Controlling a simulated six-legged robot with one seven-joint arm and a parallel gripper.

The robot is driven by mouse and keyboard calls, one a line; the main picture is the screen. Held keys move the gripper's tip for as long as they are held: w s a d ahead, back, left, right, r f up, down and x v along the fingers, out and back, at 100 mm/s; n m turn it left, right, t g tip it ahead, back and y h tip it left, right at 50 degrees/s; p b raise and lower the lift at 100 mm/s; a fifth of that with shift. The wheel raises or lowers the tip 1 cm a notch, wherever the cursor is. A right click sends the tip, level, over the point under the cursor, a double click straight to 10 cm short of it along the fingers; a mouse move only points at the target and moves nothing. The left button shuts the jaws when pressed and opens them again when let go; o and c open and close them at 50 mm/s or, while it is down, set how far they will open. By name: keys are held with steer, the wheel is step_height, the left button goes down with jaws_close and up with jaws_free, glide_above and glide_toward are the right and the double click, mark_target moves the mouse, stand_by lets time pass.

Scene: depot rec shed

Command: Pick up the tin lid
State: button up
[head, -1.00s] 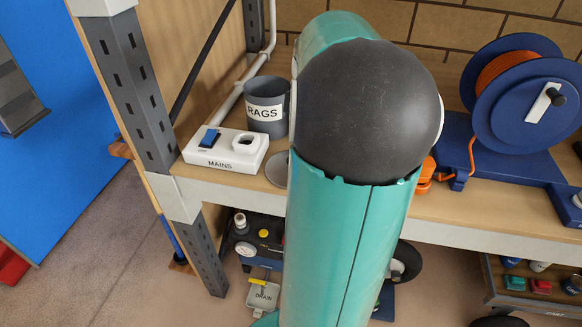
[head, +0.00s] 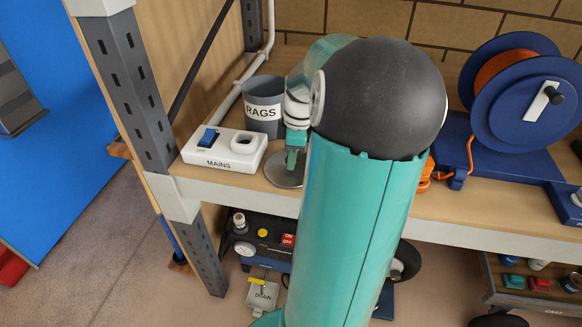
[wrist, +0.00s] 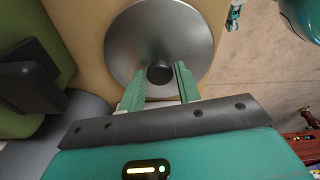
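The tin lid (wrist: 130,35) is a round grey metal disc with a dark knob (wrist: 160,72) at its middle. It lies on the wooden shelf, and its left part shows in the head view (head: 279,170). My gripper (wrist: 156,80) is open, with one green finger on each side of the knob in the wrist view. Whether the fingers touch the knob I cannot tell. In the head view the gripper (head: 292,163) points down over the lid, and my arm hides the lid's right part.
A grey RAGS tin (head: 263,108) stands just behind the lid. A white MAINS switch box (head: 222,160) is close to its left. A blue cable reel (head: 520,95) stands on the shelf at the right. A grey upright post (head: 130,90) rises at the shelf's left end.

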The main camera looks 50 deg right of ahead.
steer(key=c, duration=0.5)
